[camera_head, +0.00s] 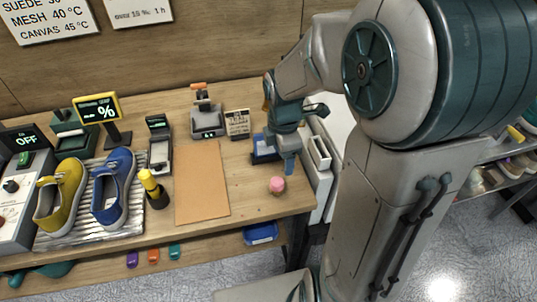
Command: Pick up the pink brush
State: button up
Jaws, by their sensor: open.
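A small round pink thing, which looks like the pink brush (277,185), sits on the wooden table near its front right corner. My gripper (289,166) points down just behind and slightly right of it, and appears apart from it. The gripper is open and nothing shows between its fingers. The fingers are small in this view, and their exact height over the table is hard to tell.
A blue tray (264,150) lies close behind my gripper. A tan mat (202,190) lies left of the brush. A yellow-capped bottle (153,190) and a rack with a yellow shoe (62,198) and blue shoe (113,190) stand further left. White bins adjoin the table's right edge.

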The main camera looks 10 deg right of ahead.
aim_at(277, 181)
jog(key=f+n, duration=0.1)
jog(key=f, duration=0.2)
jog(key=w+f+n, duration=0.1)
jog(key=f, duration=0.2)
jog(key=w+f+n+p, duration=0.1)
jog(key=f+n, duration=0.1)
jog(key=f, duration=0.1)
jog(key=shift+f, duration=0.3)
jog(key=shift+w+a+f+p, duration=0.1)
jog(key=shift+a+f+p, duration=0.1)
jog(key=shift+f, duration=1.15)
jog(key=shift+a+f+p, duration=0.1)
jog(key=shift+f+p, duration=0.05)
jog(key=shift+f, duration=1.15)
jog(key=shift+c, duration=0.4)
jog(key=c, duration=1)
jog(key=shift+r, duration=0.15)
